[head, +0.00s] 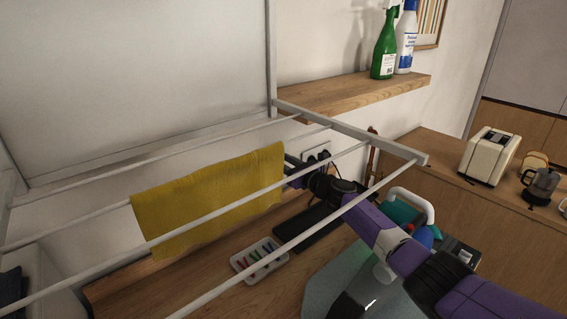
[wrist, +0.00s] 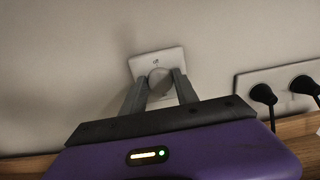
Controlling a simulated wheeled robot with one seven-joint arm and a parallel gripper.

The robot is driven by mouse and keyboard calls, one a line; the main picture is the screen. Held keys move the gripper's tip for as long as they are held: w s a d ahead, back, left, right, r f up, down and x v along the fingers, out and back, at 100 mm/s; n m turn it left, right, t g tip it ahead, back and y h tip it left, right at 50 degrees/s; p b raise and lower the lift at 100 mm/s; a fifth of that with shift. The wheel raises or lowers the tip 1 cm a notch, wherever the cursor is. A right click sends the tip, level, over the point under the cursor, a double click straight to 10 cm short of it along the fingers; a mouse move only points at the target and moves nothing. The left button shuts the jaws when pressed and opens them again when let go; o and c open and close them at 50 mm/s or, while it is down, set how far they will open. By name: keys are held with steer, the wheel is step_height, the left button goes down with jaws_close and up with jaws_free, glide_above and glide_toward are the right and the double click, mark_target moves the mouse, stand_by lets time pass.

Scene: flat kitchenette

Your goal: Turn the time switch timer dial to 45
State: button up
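The time switch is a white square plate on the wall with a round pale dial (wrist: 160,80) in its middle, seen in the wrist view. A small mark shows on the plate (wrist: 157,60) above the dial; no numbers can be read. My gripper (wrist: 160,78) has one grey finger on each side of the dial. The dial fills most of the gap, but I cannot tell whether the fingers press on it. In the head view my gripper (head: 290,172) is at the wall beside the yellow cloth, and the dial is hidden.
A socket plate (wrist: 283,85) with black plugs (wrist: 263,94) is right of the switch. In the head view a drying rack (head: 350,130) with a yellow cloth (head: 205,200) stands before my arm. A tray of pens (head: 258,260) lies on the wooden counter (head: 180,285) below.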

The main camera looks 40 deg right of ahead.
jaws_close()
steer(key=shift+m, duration=0.3)
